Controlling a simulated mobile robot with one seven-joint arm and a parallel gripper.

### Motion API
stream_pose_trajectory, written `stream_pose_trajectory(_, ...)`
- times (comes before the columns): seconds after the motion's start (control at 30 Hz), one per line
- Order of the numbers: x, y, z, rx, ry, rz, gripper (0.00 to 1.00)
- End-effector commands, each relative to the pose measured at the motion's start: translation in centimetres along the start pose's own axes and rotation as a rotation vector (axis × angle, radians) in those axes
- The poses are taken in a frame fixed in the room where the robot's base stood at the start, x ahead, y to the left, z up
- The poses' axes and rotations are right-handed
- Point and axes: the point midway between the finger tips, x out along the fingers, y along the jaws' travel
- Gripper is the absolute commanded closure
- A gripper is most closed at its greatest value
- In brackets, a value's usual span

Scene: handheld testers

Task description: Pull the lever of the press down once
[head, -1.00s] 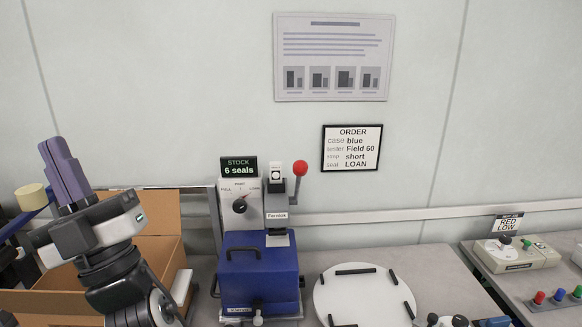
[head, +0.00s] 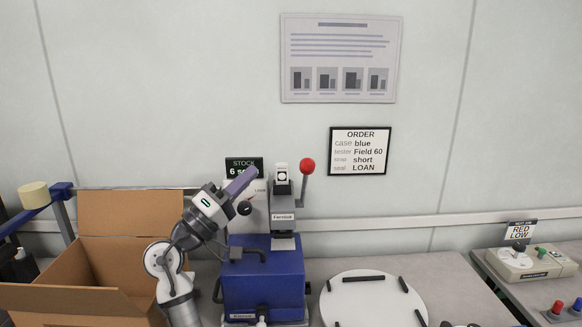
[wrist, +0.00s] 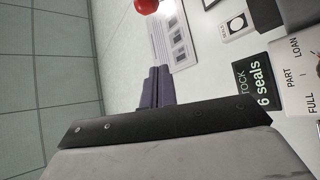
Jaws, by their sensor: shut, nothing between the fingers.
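The press (head: 284,215) stands behind a blue case (head: 263,280) on the bench, with a grey head labelled Ferrolok. Its lever is a grey arm ending in a red ball (head: 307,166), standing up at the head's right side. The red ball also shows at the top of the wrist view (wrist: 146,5). My gripper (head: 250,174) is shut and empty. In the head view its purple fingers point up and right, in front of the stock sign and left of the lever, apart from the red ball. In the wrist view the purple fingers (wrist: 160,88) are together.
A dial panel (head: 252,208) and the stock sign (head: 244,164) stand just left of the press head. An open cardboard box (head: 130,213) is at the left. A round white turntable (head: 375,303) lies at the right.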

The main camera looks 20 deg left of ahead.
Motion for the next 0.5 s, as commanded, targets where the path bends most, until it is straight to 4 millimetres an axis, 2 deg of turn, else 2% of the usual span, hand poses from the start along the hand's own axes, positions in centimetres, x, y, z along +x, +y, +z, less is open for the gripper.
stream_pose_trajectory(0.5, 0.54, 0.05, 0.4, -0.024, -0.026, 0.015, 1.0)
